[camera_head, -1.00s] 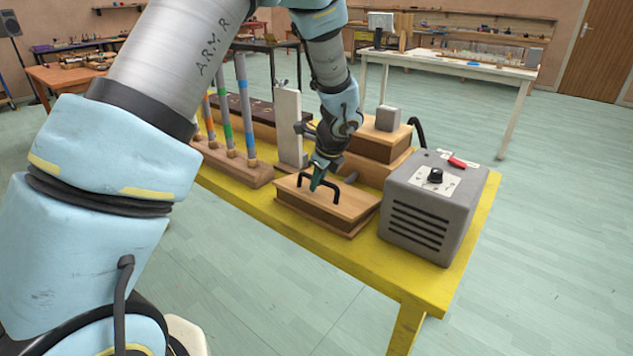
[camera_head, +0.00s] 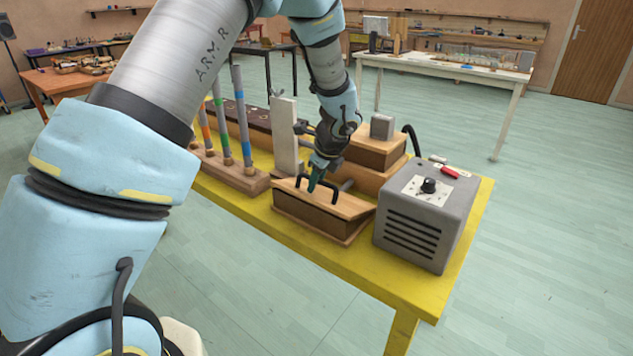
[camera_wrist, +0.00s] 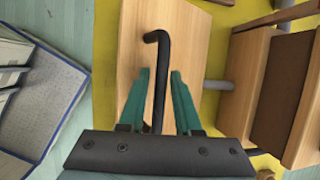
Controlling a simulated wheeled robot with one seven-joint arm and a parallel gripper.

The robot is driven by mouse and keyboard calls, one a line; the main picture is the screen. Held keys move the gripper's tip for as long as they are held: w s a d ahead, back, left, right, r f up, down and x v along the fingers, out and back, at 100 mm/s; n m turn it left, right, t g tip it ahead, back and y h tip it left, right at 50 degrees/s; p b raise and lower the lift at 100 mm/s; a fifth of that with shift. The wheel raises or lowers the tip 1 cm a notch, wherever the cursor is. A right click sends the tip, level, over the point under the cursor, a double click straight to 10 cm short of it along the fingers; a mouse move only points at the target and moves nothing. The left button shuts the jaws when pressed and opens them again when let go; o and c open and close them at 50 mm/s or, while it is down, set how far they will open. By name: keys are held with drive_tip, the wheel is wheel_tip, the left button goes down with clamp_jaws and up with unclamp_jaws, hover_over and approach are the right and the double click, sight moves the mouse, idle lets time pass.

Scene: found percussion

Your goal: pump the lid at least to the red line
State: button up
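A wooden lid (camera_head: 340,203) with a black bar handle (camera_head: 303,190) sits on a dark-sided box (camera_head: 310,215) at the table's front edge. The lid is tilted, higher on the left than on the right. My gripper (camera_head: 314,182) is at the handle. I cannot make out a red line.
A grey box with a knob (camera_head: 425,215) stands close right of the lid. Striped tubes in a wooden base (camera_head: 235,178) and a pale upright board (camera_head: 285,135) are to the left. Stepped wooden boxes (camera_head: 365,178) stand behind. The yellow table (camera_head: 400,296) is bare at the front.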

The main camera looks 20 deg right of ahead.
drive_tip(key=shift+o, duration=0.8)
drive_tip(key=b+v, duration=0.1)
drive_tip(key=v, duration=0.9)
drive_tip(key=shift+r, duration=0.4)
drive_tip(key=shift+s, duration=0.1)
